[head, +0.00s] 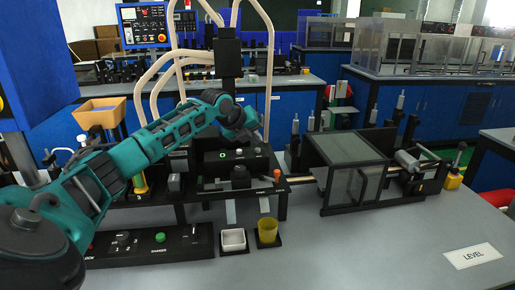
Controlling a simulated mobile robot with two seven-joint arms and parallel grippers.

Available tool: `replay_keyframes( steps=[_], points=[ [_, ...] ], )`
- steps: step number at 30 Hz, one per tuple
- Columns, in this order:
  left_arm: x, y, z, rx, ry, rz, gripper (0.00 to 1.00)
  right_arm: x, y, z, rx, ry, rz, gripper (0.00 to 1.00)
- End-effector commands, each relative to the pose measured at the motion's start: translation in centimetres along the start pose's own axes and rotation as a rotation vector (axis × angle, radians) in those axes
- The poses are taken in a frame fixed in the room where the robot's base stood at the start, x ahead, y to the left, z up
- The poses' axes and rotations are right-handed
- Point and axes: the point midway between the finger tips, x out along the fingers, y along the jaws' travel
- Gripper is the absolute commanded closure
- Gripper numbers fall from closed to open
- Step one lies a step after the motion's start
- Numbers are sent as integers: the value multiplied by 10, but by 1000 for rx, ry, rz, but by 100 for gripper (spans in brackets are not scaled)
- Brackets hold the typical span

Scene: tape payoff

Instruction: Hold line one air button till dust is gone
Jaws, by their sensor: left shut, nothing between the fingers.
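My left arm reaches in from the left, and its gripper (261,136) is shut and empty. It is above and a little behind the right part of a black control box (258,162), which has a green-marked button (222,155) and a pale button (239,152) on it. My arm's wrist hides part of the box's back. I cannot tell whether the fingertips touch a button, or which button is the line one air button. No dust can be made out at this size. My right gripper is not in view.
A shaker panel (150,243) with a green button stands at the front left. A clear-covered box (347,165) is on the right. The front right table is clear apart from a LEVEL card (473,256).

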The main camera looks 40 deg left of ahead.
Motion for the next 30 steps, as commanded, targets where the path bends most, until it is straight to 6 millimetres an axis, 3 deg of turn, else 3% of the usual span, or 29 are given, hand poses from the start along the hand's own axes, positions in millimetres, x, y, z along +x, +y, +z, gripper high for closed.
replay_keyframes(
  steps=[8,22,30],
  points=[
    [-1,-1,1,0,-1,-1,100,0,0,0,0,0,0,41],
    [-30,-23,22,0,-2,-3,100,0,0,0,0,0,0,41],
    [-35,-26,26,0,0,-1,100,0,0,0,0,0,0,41]
  ],
)
